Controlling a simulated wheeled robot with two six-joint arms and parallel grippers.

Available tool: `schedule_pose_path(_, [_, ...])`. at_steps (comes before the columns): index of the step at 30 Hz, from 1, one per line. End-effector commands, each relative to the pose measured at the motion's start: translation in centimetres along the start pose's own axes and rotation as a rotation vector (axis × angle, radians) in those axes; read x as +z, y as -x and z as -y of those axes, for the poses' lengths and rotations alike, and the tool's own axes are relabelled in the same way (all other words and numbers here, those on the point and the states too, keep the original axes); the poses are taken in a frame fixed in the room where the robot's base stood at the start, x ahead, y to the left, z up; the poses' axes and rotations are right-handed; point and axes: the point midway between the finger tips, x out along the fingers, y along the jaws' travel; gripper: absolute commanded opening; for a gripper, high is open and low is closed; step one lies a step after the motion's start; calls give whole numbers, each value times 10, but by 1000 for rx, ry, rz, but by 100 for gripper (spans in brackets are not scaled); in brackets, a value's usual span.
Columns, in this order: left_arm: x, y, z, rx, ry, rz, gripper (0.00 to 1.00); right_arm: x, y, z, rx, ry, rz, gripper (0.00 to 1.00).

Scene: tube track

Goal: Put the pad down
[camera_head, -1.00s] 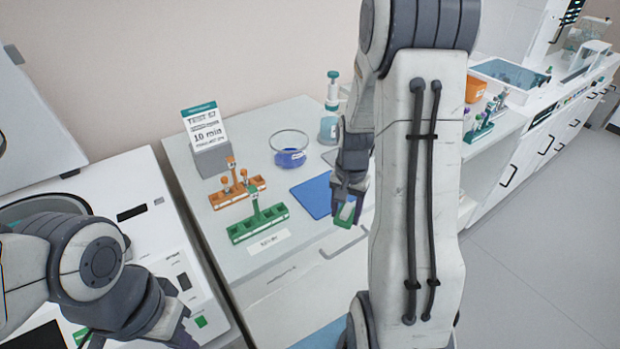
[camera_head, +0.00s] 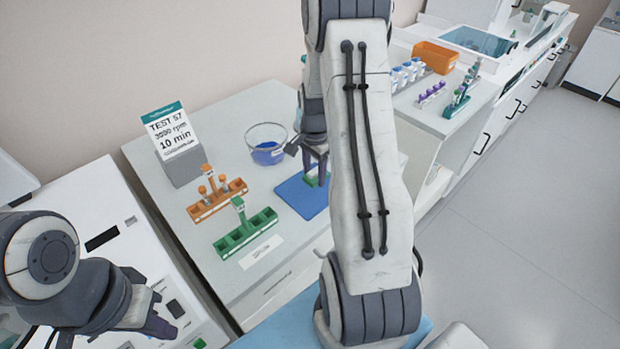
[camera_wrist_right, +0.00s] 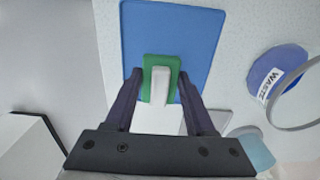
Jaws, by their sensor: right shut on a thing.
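The pad is a small green block (camera_wrist_right: 149,72) with a white grip on top; it also shows in the head view (camera_head: 311,180). My right gripper (camera_wrist_right: 160,82) is shut on it, with a finger on each side. The pad is over the near part of the flat blue mat (camera_wrist_right: 175,30), which lies on the bench (camera_head: 303,204). Whether the pad touches the mat, I cannot tell. My left gripper (camera_head: 155,322) is at the lower left of the head view, away from the pad; its fingertips are too unclear to judge.
A glass bowl (camera_head: 267,147) with blue contents and a WASTE label stands beside the mat. An orange rack (camera_head: 215,203) and a green rack (camera_head: 246,236) stand left of it. A sign (camera_head: 173,133) stands at the back left. A side bench (camera_head: 425,115) holds more racks and an orange bin.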

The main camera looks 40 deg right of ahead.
Motion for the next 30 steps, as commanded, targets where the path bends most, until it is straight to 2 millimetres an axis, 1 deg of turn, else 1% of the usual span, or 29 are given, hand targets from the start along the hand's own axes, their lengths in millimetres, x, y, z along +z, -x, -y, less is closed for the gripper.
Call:
schedule_pose_path(1, [0, 4, 0, 0, 0, 0, 0, 1, -3, 6, 1, 1, 1, 3])
schedule_pose_path(4, [0, 4, 0, 0, 0, 0, 0, 2, -7, 12, 1, 1, 1, 3])
schedule_pose_path(7, [0, 8, -1, 0, 1, 0, 0, 3, -16, 13, 3, 0, 2, 3])
schedule_pose_path(12, [-1, 16, -1, 0, 1, 0, 0, 2, -41, 13, 3, 0, 2, 3])
schedule_pose_path(14, [-1, 17, -1, 0, 1, 0, 0, 2, -46, 13, 1, 0, 1, 3])
schedule_pose_path(26, [-1, 13, -1, 0, 1, 0, 0, 2, -53, 13, 0, 0, 0, 3])
schedule_pose_path(27, [-1, 14, -1, 0, 1, 0, 0, 2, -52, 13, 0, 0, 0, 66])
schedule_pose_path(28, [-1, 14, -1, 0, 1, 0, 0, 2, -52, 13, 0, 0, 0, 78])
schedule_pose_path(29, [-1, 14, -1, 0, 1, 0, 0, 2, -52, 13, 0, 0, 0, 85])
schedule_pose_path(30, [-1, 14, -1, 0, 1, 0, 0, 2, -52, 13, 0, 0, 0, 85])
